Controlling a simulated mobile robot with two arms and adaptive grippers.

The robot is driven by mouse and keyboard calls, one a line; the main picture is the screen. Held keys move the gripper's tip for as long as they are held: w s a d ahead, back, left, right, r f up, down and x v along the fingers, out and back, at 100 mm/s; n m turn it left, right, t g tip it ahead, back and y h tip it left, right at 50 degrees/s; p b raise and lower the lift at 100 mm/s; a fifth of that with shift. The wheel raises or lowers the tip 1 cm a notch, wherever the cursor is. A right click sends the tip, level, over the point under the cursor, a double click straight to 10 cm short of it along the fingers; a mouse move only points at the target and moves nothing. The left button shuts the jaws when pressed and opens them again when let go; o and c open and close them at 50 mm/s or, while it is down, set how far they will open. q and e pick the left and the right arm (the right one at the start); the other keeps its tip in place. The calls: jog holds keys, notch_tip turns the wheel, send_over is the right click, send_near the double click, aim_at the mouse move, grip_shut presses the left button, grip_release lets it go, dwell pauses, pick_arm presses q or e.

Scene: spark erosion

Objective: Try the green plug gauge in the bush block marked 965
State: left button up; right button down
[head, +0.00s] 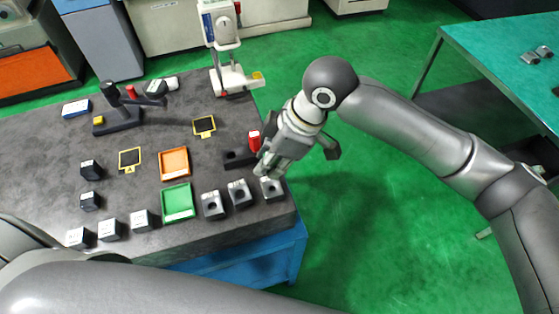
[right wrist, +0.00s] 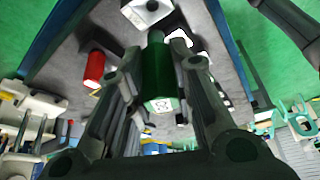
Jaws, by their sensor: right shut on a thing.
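My right gripper (head: 264,170) is low over the right front corner of the dark table, beside the rightmost bush block (head: 271,188). In the right wrist view its fingers are shut on the green plug gauge (right wrist: 160,78); the arm hides the gauge in the head view. A grey bush block with a hole (right wrist: 147,10) lies just beyond the gauge's far end, seemingly apart from it. Two more holed blocks, the middle one (head: 239,194) and the left one (head: 213,205), stand in the row. I cannot read which is marked 965. My left gripper is out of view.
A red plug gauge (head: 254,141) stands at the dark holder (head: 238,159) close to my right gripper. A green tray (head: 178,203) and an orange tray (head: 174,163) lie left of the row. A white instrument (head: 228,76) stands behind.

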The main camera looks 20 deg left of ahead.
jog(key=shift+f+b, duration=0.85)
jog(key=shift+b, duration=0.05)
jog(key=shift+f+b, duration=0.3)
jog(key=shift+b, duration=0.05)
jog(key=shift+f+b, duration=0.85)
jog(key=shift+b, duration=0.15)
jog(key=shift+f, duration=0.55)
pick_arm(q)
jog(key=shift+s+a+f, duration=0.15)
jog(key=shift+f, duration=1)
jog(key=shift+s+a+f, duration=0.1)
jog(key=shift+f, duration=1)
pick_arm(e)
jog(key=shift+f, duration=0.1)
pick_arm(q)
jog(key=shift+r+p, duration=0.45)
jog(key=shift+p, duration=0.15)
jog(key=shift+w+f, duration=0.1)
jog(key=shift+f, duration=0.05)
pick_arm(e)
jog(key=shift+f, duration=0.45)
